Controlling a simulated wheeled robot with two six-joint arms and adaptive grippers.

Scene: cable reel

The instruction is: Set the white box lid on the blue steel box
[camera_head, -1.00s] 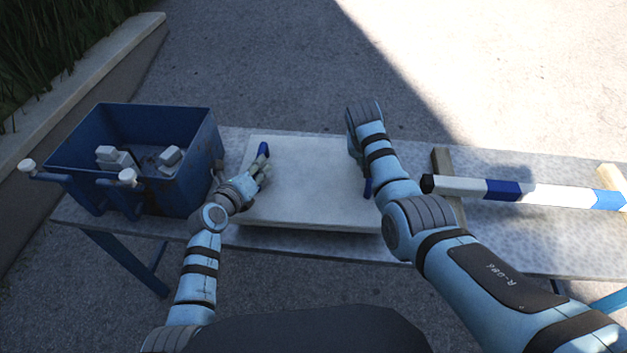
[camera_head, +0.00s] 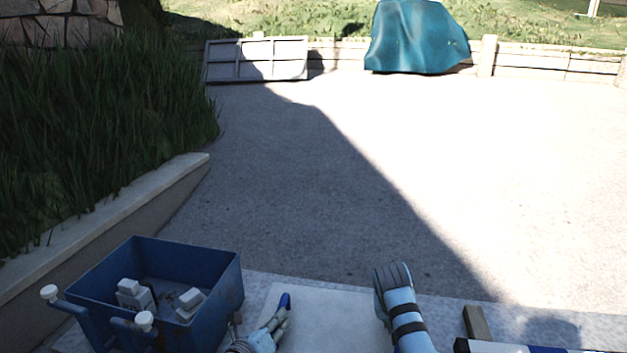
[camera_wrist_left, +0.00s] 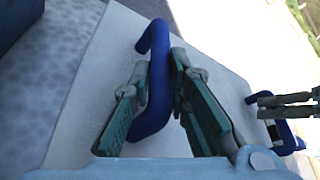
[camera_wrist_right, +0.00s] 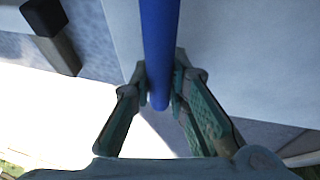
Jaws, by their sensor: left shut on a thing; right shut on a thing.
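The white lid (camera_head: 335,318) is a flat pale panel at the bottom middle of the head view, right of the blue steel box; its near part is cut off. The open-topped box (camera_head: 218,308) stands at the lower left with several pale blocks inside. My left gripper (camera_head: 282,318) is shut on the lid's left blue handle (camera_wrist_left: 155,95). My right gripper (camera_wrist_right: 160,88) is shut on the lid's right blue handle (camera_wrist_right: 160,45); in the head view my right arm hides its fingers. Whether the lid touches the table is hard to tell.
The speckled table (camera_head: 262,284) bears the box. White-knobbed blue handles (camera_head: 100,318) stick out at the box's near left. A wooden block (camera_head: 476,322) and a striped bar (camera_head: 490,346) lie at the lower right. Beyond are open pavement, a low wall and a teal-covered object (camera_head: 415,38).

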